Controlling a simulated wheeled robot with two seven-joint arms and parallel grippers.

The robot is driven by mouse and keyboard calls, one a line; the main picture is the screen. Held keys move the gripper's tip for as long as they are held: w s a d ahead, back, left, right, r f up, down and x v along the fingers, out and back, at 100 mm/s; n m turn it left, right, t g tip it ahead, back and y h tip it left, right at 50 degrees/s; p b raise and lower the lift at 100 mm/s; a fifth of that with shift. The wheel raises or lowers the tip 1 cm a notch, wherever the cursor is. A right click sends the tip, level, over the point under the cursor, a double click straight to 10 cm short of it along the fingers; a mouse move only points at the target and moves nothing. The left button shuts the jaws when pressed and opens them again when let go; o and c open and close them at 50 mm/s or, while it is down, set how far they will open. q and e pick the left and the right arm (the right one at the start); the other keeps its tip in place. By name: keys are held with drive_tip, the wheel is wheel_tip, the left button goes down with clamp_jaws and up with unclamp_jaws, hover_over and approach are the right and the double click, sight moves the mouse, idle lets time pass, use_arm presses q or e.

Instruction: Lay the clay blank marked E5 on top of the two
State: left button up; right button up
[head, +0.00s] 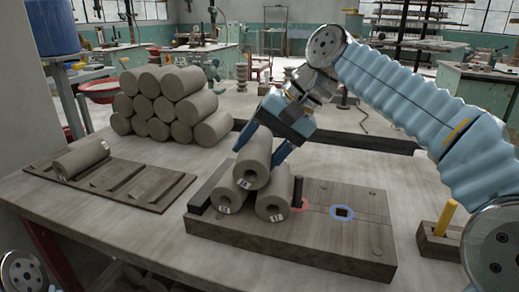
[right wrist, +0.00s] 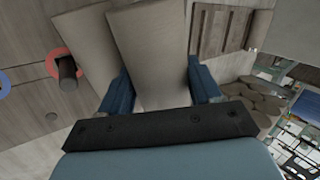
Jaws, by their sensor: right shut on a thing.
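My right gripper (head: 285,132) reaches in from the right and is shut on a grey clay blank (head: 253,162). In the right wrist view this blank (right wrist: 150,45) lies between the two blue fingers (right wrist: 160,92). It sits above two lower blanks, left (head: 232,192) and right (head: 273,196), over the groove between them, and seems to touch both. Its end bears a small white label, too small to read surely. The lower blanks lie side by side on a wooden board (head: 330,245), their labelled ends facing me. My left gripper is out of view.
A dark peg (head: 298,190) in a red ring stands close right of the lower blanks; a blue ring (head: 342,212) is farther right. A dark rack (head: 135,190) with one blank (head: 82,158) lies left. Stacked blanks (head: 165,98) stand behind. A yellow stick in a wooden holder (head: 437,240) is right.

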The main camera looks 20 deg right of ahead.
drive_tip(key=shift+s+d+f+b, duration=0.1)
drive_tip(key=shift+f+b, duration=0.3)
drive_tip(key=shift+f, duration=0.6)
drive_tip(key=o, duration=1.5)
drive_tip(key=shift+o, duration=0.4)
drive_tip(key=a+p+v, duration=0.1)
drive_tip(key=p+v, duration=0.3)
drive_tip(key=v, duration=1)
drive_tip(key=shift+r, duration=0.35)
drive_tip(key=shift+d+r+p, duration=0.3)
drive_tip(key=shift+r, duration=0.1)
drive_tip(key=shift+s, duration=0.1)
